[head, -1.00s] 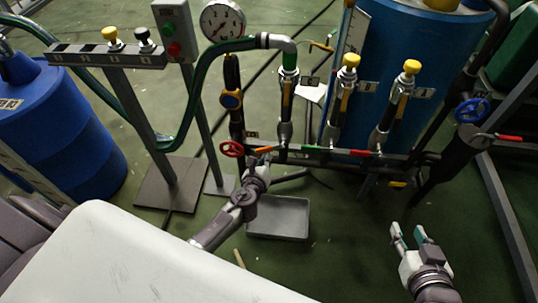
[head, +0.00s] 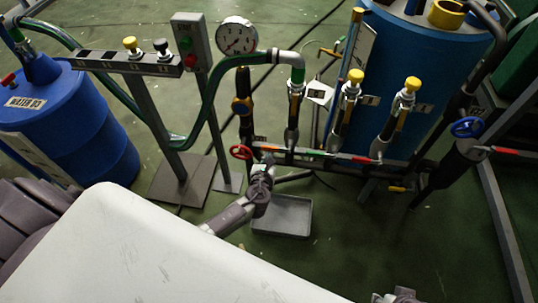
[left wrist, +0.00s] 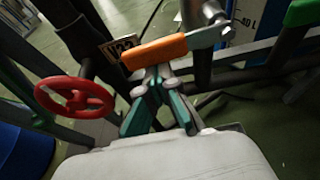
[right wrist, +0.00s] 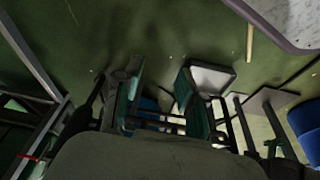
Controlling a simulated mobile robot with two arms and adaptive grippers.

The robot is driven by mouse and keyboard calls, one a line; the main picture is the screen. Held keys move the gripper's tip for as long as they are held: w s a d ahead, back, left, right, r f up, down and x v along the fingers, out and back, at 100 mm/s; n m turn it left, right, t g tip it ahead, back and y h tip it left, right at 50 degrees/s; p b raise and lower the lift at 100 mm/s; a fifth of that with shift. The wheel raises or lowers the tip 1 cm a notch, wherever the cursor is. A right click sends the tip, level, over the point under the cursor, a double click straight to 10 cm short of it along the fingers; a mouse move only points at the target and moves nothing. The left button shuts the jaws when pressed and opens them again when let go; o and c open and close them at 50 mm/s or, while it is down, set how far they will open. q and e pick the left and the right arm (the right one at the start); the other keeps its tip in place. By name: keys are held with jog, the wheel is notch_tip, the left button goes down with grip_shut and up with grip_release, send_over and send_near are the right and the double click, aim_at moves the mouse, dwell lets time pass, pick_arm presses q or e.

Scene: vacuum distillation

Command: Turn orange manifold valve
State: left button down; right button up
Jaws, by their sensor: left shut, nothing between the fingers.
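The orange valve handle (left wrist: 153,50) lies roughly level in the upper middle of the left wrist view, joined to a metal lever at its right. In the head view the orange handle (head: 268,149) is small, on the manifold pipe just right of the red handwheel. My left gripper (left wrist: 158,76) is shut with nothing between its fingers. Its tips are just below the handle in the left wrist view; I cannot tell whether they touch it. The left gripper (head: 264,163) also shows at the manifold. My right gripper (right wrist: 162,95) is open and empty over the floor.
A red handwheel (left wrist: 75,97) is close left of the left gripper. Green (head: 313,153) and red (head: 362,160) handles sit further right on the manifold. A grey tray (head: 283,215) lies on the floor below. Blue drums (head: 70,130) stand at left and behind the manifold.

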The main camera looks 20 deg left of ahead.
pick_arm(q)
jog(key=shift+w+r, duration=0.1)
jog(key=shift+r, duration=0.2)
pick_arm(e)
notch_tip(320, 180, down, 2)
jog(key=shift+f, duration=0.15)
pick_arm(q)
jog(key=shift+f, duration=0.1)
